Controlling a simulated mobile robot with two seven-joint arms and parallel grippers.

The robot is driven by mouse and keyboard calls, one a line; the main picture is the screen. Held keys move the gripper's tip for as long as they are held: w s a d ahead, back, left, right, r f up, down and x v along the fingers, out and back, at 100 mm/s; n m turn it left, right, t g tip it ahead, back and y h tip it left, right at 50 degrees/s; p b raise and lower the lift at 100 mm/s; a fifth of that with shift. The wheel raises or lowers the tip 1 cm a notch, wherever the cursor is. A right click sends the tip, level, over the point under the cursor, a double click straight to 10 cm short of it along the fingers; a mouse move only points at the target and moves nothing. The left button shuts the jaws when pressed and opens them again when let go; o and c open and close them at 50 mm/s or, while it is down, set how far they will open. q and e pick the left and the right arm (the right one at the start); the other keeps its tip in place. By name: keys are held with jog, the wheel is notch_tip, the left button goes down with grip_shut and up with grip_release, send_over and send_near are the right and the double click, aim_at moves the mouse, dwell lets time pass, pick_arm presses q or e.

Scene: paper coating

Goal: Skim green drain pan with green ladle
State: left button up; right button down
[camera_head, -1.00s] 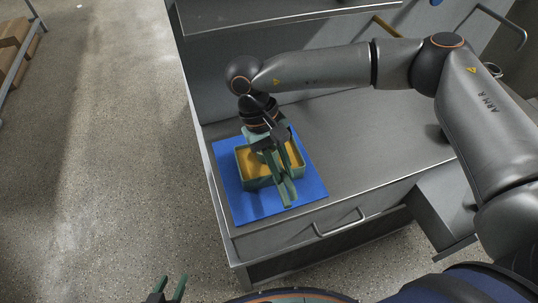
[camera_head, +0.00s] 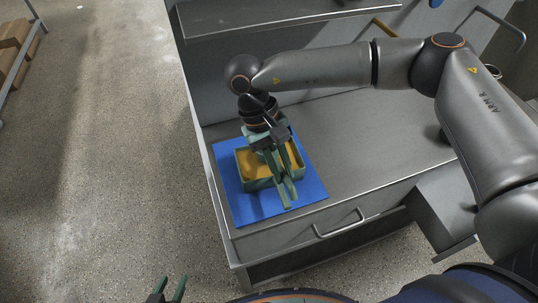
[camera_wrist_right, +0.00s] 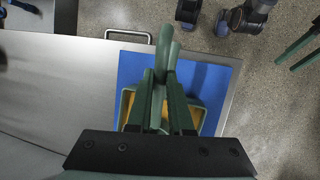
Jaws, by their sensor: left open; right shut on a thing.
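The green drain pan (camera_head: 257,184) holds a yellow-orange content and sits on a blue mat (camera_head: 247,209) near the counter's front left corner. In the right wrist view the pan (camera_wrist_right: 204,119) shows partly behind my fingers. My right gripper (camera_head: 284,186) is over the pan and shut on the green ladle (camera_wrist_right: 163,48), whose handle stands between the fingers. The ladle's bowl is hidden, so I cannot tell whether it touches the content. My left gripper (camera_head: 172,289) is open and empty at the bottom edge, over the floor, away from the counter.
The metal counter (camera_head: 365,135) is bare to the right of the mat. A drawer with a bar handle (camera_head: 340,226) is below its front edge. A metal shelf (camera_head: 270,18) hangs above the back. The floor to the left is clear, with boxes (camera_head: 14,45) on a rack beyond.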

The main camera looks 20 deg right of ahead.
jog(key=shift+r+p, duration=1.85)
jog(key=shift+r, duration=2.1)
